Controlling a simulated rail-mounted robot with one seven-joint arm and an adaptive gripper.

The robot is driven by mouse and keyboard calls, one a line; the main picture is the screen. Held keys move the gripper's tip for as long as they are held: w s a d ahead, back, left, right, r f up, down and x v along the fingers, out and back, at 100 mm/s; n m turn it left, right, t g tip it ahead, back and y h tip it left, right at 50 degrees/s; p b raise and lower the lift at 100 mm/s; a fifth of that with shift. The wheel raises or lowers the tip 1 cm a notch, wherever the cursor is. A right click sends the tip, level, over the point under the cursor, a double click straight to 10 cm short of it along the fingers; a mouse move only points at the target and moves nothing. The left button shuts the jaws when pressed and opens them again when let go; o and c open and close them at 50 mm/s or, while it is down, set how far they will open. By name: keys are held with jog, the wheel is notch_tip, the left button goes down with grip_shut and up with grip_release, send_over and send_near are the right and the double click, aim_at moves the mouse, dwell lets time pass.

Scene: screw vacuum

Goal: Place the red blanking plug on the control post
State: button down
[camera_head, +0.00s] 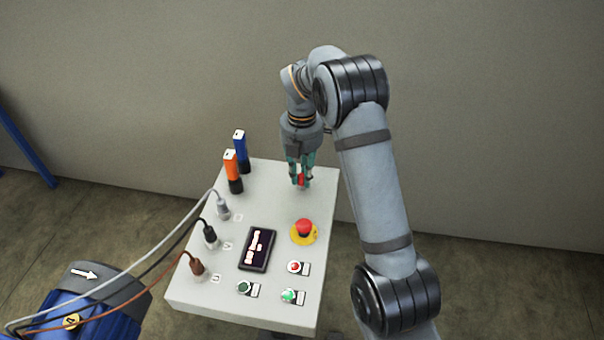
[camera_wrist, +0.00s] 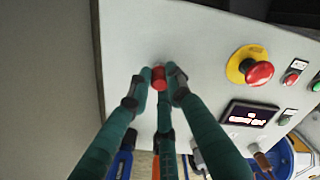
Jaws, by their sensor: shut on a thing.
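The red blanking plug (camera_wrist: 159,77) is a small red cylinder between my gripper's fingertips in the wrist view. It also shows as a bit of red in the head view (camera_head: 300,180). My gripper (camera_head: 300,184) has green fingers and is shut on the plug; it also fills the middle of the wrist view (camera_wrist: 160,82). It is low over the far right part of the control post's (camera_head: 207,298) pale grey top. I cannot tell whether the plug touches the surface. Any hole beneath it is hidden.
A red emergency stop (camera_head: 304,228) on a yellow disc is nearest the gripper. A black display (camera_head: 257,249), red button (camera_head: 294,267) and green button (camera_head: 289,296) lie nearer. Orange (camera_head: 231,165) and blue (camera_head: 240,146) handles stand left. Cabled plugs (camera_head: 210,236) line the left edge.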

aim_at(302, 175)
jog(key=shift+f, duration=0.2)
jog(key=c, duration=1.6)
grip_release()
notch_tip(302, 175, up, 12)
jog(key=shift+r+p, duration=0.25)
jog(key=shift+p, duration=0.55)
